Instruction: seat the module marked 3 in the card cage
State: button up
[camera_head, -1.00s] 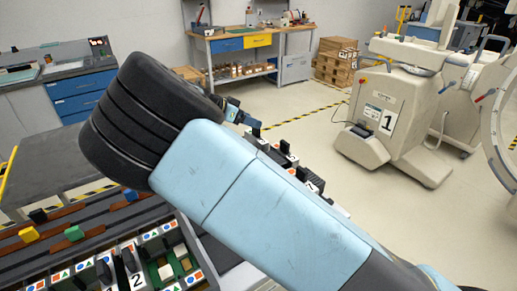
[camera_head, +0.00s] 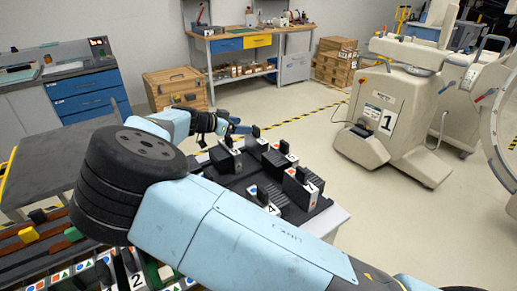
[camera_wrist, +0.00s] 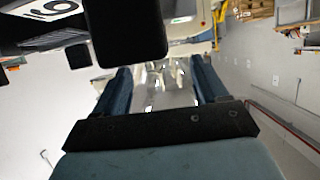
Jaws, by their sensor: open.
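The card cage (camera_head: 86,270) is at the lower left of the head view, mostly hidden by my arm. A module marked 2 (camera_head: 121,274) stands in it. Several dark modules with white labels stand on a dark tray; one (camera_head: 308,188) seems marked 7 and another (camera_head: 270,204) seems marked 4. I cannot make out which is marked 3. My gripper (camera_head: 236,127) is open and empty above the tray's far left side. In the wrist view its blue fingers (camera_wrist: 163,88) are apart, and a dark module (camera_wrist: 45,20) with a 6 or 9 is close by.
The dark tray (camera_head: 240,182) rests on a light-topped cart. A grey cart (camera_head: 55,165) stands at left, a wooden crate (camera_head: 176,88) behind it. Floor between the tray and the machine is clear.

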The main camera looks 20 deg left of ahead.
aim_at(253, 137)
jog(key=shift+s+d+x, duration=0.1)
jog(key=shift+s+x, duration=0.05)
jog(key=shift+x, duration=1.3)
jog(key=shift+s+d+x, duration=0.1)
jog(key=shift+x, duration=1.35)
jog(key=shift+f, duration=0.15)
jog(key=shift+c, duration=0.4)
grip_shut()
